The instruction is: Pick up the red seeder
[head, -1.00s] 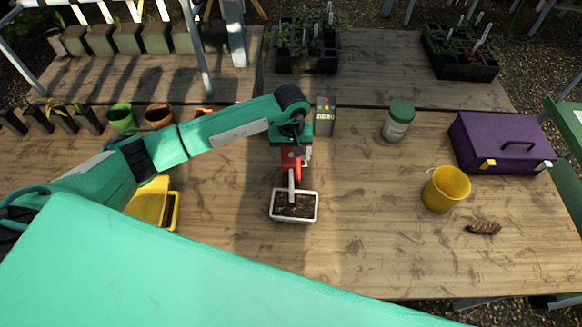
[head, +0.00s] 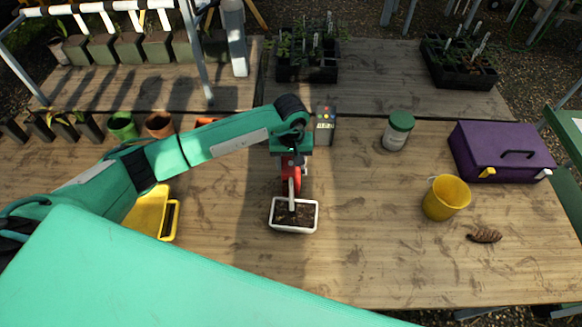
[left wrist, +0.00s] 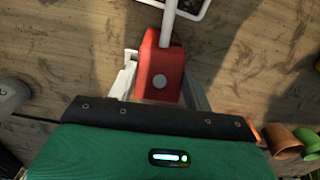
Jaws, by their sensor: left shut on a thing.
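The red seeder (head: 291,181) has a red body with a pale spout that reaches over the near white tray of soil. My left gripper (head: 293,163) is shut on the red body from above and partly hides it. In the left wrist view the seeder (left wrist: 160,72) sits between the two fingers of my left gripper (left wrist: 160,88), its pale spout pointing up the picture. I cannot tell whether the seeder touches the table. My right gripper is not in view.
The white soil tray (head: 294,230) stands just in front of the seeder. A small grey device (head: 325,125) stands close behind the gripper. A yellow tray (head: 147,211) lies left.

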